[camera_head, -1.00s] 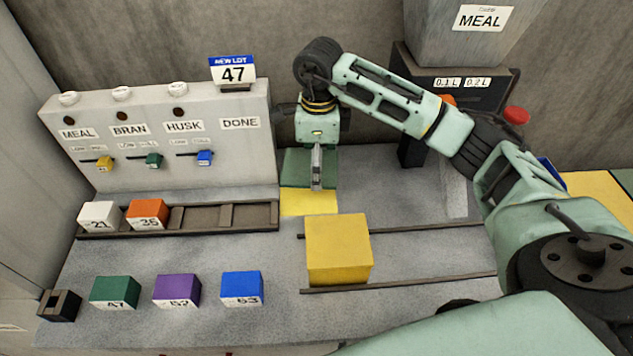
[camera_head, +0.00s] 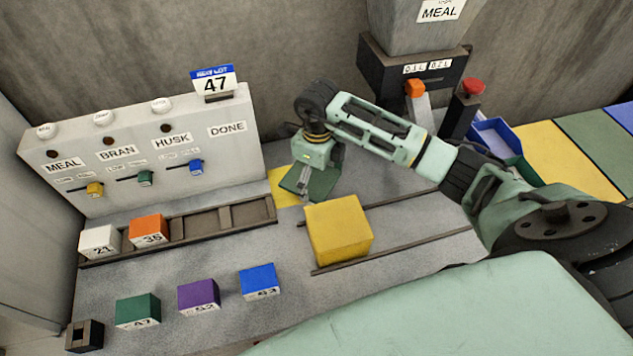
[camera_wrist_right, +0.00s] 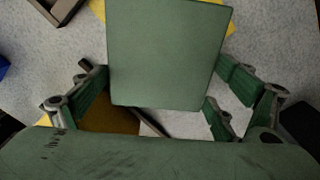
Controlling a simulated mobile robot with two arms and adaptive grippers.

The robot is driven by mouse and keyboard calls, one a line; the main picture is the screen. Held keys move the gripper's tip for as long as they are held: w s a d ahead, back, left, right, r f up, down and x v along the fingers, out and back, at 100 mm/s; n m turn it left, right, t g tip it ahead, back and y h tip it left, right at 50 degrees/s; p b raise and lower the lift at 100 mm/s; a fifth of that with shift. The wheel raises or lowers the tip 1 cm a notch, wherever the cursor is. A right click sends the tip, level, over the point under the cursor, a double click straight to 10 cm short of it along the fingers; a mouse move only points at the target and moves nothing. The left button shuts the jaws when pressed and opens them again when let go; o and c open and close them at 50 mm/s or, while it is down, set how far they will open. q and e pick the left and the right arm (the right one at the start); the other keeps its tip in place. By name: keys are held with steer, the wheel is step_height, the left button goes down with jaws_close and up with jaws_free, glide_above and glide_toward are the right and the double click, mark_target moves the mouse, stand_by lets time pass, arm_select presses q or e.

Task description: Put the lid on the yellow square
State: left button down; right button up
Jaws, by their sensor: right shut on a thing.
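The lid is a flat dark green plate (camera_head: 322,186). My right gripper (camera_head: 305,190) is shut on it. In the head view, the lid overlaps the right side of the yellow square (camera_head: 281,188) on the counter. Whether it touches the counter is unclear. In the right wrist view, the lid (camera_wrist_right: 170,55) fills the middle between the green finger pads, with yellow (camera_wrist_right: 219,20) showing past its far edge and corners. Part of the square is hidden beneath the lid. My left gripper is not in view.
A yellow box (camera_head: 338,232) stands on rails close in front of the lid. A panel with levers (camera_head: 150,150) and a rack (camera_head: 190,228) holding white and orange blocks are left. Green (camera_head: 138,312), purple (camera_head: 199,297) and blue (camera_head: 259,282) blocks stand in front. A dispenser (camera_head: 415,70) is behind.

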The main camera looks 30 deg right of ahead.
mark_target(316, 181)
step_height(316, 181, down, 3)
steer(key=shift+a+f+p, duration=0.15)
steer(key=shift+p, duration=0.2)
steer(key=shift+f, duration=0.2)
steer(key=o, duration=0.9)
steer(key=shift+r, duration=0.1)
steer(key=shift+o, duration=0.5)
steer(key=shift+r, duration=0.25)
step_height(316, 181, up, 10)
steer(key=b, duration=0.3)
steer(key=shift+r, duration=0.25)
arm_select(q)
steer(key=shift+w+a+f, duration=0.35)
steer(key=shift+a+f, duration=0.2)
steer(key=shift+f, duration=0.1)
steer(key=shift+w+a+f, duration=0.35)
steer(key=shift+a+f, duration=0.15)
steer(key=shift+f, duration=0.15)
arm_select(e)
steer(key=shift+r, duration=0.65)
